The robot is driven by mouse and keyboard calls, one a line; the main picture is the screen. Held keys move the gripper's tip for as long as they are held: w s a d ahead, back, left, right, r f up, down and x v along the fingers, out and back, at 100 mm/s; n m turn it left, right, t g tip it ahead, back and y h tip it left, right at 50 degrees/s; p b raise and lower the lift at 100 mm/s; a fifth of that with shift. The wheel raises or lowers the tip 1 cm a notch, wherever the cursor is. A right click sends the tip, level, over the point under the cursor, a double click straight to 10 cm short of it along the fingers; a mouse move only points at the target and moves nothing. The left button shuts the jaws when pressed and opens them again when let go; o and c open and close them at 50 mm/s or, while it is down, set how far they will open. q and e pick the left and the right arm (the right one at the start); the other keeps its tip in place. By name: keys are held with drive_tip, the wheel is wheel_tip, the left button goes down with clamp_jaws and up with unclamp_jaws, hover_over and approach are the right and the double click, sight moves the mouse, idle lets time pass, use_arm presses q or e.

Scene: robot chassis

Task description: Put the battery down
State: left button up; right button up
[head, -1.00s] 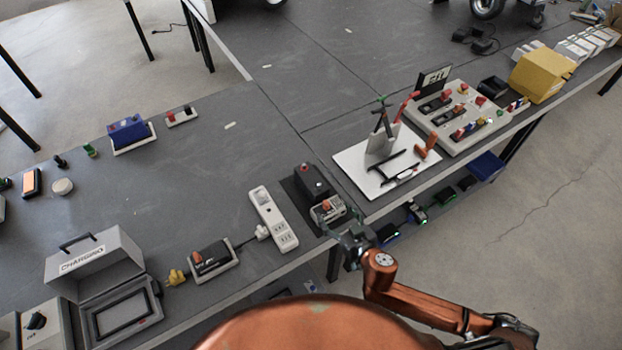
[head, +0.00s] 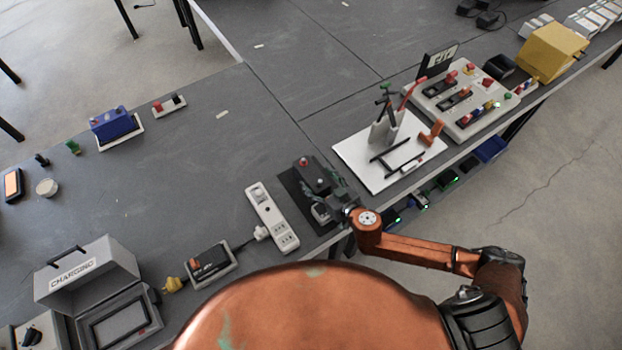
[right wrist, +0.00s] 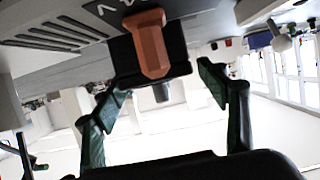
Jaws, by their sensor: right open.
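In the right wrist view the open fingers (right wrist: 165,95) stand to either side below the orange tab; no grip shows. Whether they touch the block I cannot tell. My left gripper is out of view.
A black box with a red knob (head: 310,174) stands just behind on the mat. A white power strip (head: 271,217) lies to its left. A white board with a stand (head: 360,160) is to the right. The table's front edge is close by.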

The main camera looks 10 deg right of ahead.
sight(312, 173)
drive_tip(key=x, duration=0.3)
drive_tip(key=shift+w+a, duration=0.15)
drive_tip(key=shift+w, duration=0.05)
drive_tip(key=shift+w+a+f, duration=0.1)
drive_tip(key=shift+w+f, duration=0.1)
drive_tip(key=shift+w, duration=0.05)
drive_tip(key=c, duration=0.6)
clamp_jaws()
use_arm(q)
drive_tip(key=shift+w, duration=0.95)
use_arm(e)
drive_tip(key=shift+w+r, duration=0.1)
drive_tip(key=shift+r, duration=0.25)
